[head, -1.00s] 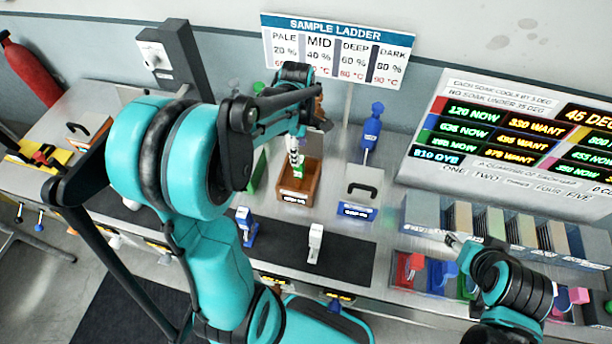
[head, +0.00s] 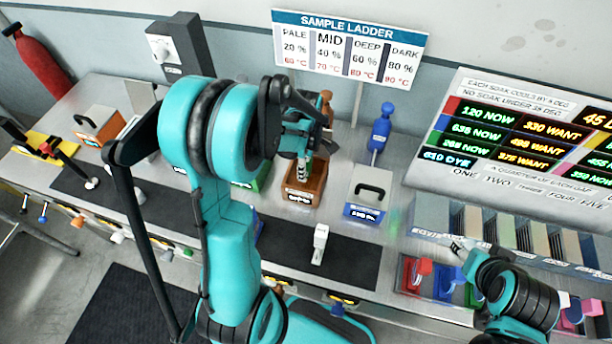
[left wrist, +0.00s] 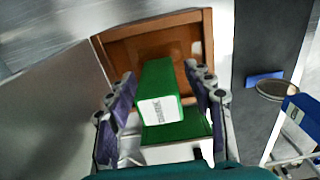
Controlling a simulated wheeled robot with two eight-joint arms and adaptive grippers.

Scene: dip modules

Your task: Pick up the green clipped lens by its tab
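A green block-like piece with a white printed label (left wrist: 158,85) stands between the fingers of my left gripper (left wrist: 160,78) in the left wrist view. It appears to be the green clipped lens; its tab is not clearly told apart. The fingers stand on both sides of it, with small gaps showing, so the gripper looks open around it. More green and white parts lie just below it. In the head view my left gripper (head: 303,158) is over the brown box (head: 304,193), and the arm hides part of it. My right gripper (head: 456,244) is far right, its fingers too small to judge.
The brown box also shows behind the fingers in the left wrist view (left wrist: 205,50). A green box (head: 262,178) is beside it on the left. A white-and-blue handled container (head: 365,197) and a blue upright piece (head: 379,130) stand to the right. A white piece (head: 320,240) stands on the dark mat.

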